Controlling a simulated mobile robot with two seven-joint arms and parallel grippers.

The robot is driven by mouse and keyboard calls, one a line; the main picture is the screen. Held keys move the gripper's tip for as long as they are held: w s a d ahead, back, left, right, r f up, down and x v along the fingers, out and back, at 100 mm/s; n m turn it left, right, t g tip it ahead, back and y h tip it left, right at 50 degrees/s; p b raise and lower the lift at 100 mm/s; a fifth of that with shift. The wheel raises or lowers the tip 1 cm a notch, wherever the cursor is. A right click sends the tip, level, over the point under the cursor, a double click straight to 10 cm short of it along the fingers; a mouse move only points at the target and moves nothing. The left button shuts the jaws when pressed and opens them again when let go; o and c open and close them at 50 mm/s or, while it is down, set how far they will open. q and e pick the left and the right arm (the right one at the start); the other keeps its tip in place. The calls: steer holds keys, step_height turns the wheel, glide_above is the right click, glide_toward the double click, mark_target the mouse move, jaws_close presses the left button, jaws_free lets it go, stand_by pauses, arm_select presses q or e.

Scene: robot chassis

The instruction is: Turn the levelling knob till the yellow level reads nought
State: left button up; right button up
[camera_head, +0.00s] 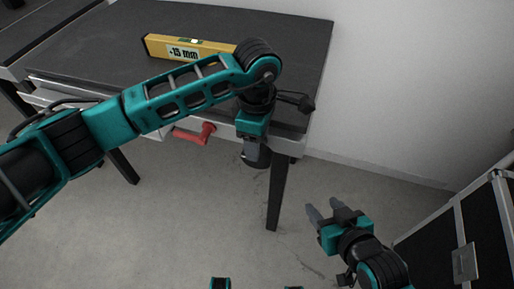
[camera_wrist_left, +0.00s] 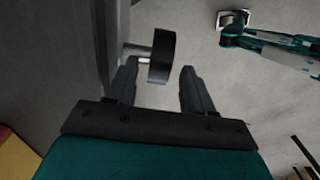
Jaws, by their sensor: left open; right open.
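The yellow level (camera_head: 163,46) lies on the dark table top and its display reads +15 mm. The levelling knob (camera_wrist_left: 163,57) is a black disc on a short pale shaft coming from the table side in the left wrist view. My left gripper (camera_head: 256,155) points down at the table's front right corner. It is open, with the knob between its fingertips in the left wrist view (camera_wrist_left: 160,78); a gap shows to the right finger. In the head view the knob is hard to tell from the dark fingers. My right gripper (camera_head: 322,208) is open and empty, low over the floor.
The dark table (camera_head: 285,40) has a red crank handle (camera_head: 195,133) on its front edge, left of my left gripper. A table leg (camera_head: 277,195) stands just right of that gripper. A black case with metal edges (camera_head: 480,235) is at the right. The floor between is clear.

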mark_target(261, 148)
arm_select(q)
steer(key=shift+f, duration=1.5)
steer(key=c, duration=1)
steer(key=shift+o, duration=0.2)
steer(key=shift+s+d+t+y+b, duration=0.1)
steer(key=shift+d+t+y+b, duration=0.1)
steer(key=shift+y+b, duration=0.35)
steer(key=shift+d+t+y+b, duration=0.2)
steer(key=shift+y+b, duration=0.1)
steer(key=shift+y, duration=0.45)
steer(key=shift+a, duration=0.1)
steer(key=o, duration=1)
steer(key=shift+c, duration=0.2)
steer(key=p+v, duration=0.1)
steer(key=v, duration=1.2)
steer(key=shift+p, duration=0.35)
